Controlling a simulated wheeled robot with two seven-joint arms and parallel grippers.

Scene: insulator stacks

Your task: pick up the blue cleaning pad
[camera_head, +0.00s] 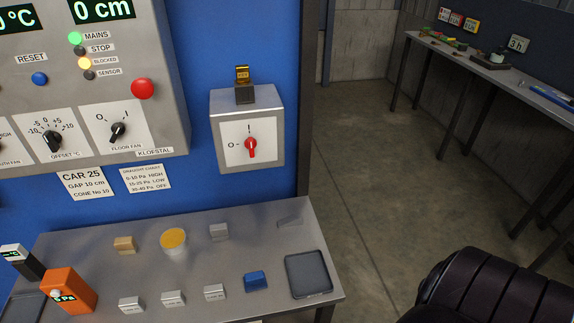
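The blue cleaning pad (255,281) is a small blue block near the front right of the metal table (195,275). It lies just left of a dark shallow tray (308,274) and right of a row of small labelled metal blocks. Nothing touches it. Neither of my grippers shows in this view. A dark ribbed part, probably of my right arm, fills the lower right corner, well to the right of the pad.
On the table stand an orange meter (68,289), a yellow-topped cup (173,241) and a tan block (125,245). A blue panel with a control box (90,85) and a red-handled switch box (248,130) rises behind. Open floor (375,190) lies right.

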